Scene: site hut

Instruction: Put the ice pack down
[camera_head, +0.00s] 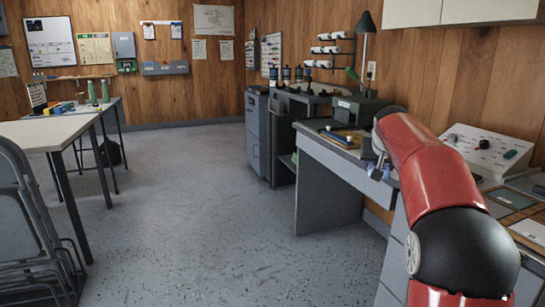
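My red arm reaches forward on the right side of the head view. My gripper (377,168) is at its far end, pointing down by the front edge of the grey desk (335,148). The gripper is small and partly hidden by my arm, so I cannot tell whether its fingers are open or shut. A small bluish patch shows at the fingertips. I cannot make out whether it is the ice pack or part of the gripper. No ice pack is clearly recognisable elsewhere in view.
A desk lamp (365,22) and a dark green box (360,108) stand on the desk behind the gripper. A white table (45,133) and folding chairs (30,220) stand left. The middle floor is clear.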

